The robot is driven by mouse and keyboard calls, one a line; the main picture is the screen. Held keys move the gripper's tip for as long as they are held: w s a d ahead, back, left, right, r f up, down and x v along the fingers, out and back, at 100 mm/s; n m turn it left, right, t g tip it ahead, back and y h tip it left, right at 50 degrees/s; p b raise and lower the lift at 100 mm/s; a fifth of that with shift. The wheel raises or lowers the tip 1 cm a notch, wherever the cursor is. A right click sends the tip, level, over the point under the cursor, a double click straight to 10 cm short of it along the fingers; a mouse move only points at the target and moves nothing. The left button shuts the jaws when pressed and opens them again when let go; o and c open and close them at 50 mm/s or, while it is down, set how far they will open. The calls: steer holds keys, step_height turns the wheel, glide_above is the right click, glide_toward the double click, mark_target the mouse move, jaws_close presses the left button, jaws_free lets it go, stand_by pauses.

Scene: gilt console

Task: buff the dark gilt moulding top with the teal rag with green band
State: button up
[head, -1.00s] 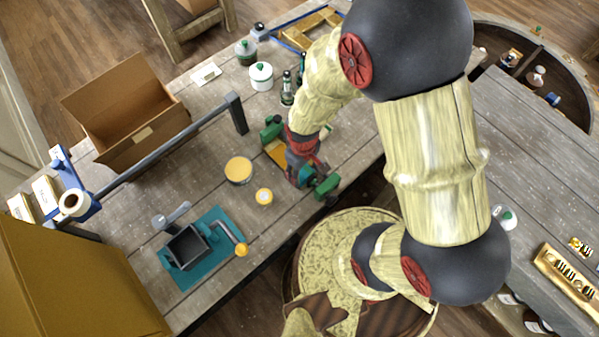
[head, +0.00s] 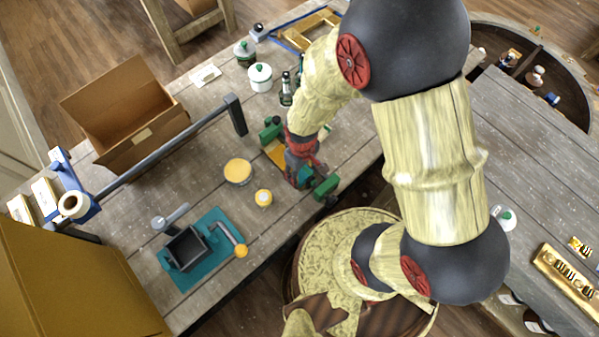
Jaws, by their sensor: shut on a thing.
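My gripper (head: 303,176) points down at the workbench, low over a gilt moulding (head: 276,151). The moulding's yellow-gold end shows to the left of my wrist, between two green blocks (head: 271,131) that look like holders. My wrist and gripper hide the middle of the moulding. A small teal patch (head: 305,175) shows at the gripper and appears to be the rag it is shut on. The rag's green band cannot be made out. Whether the rag touches the moulding cannot be told from this angle.
Bare bench lies between.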

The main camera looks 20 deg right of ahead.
mark_target(275, 148)
steer(key=shift+s, duration=0.1)
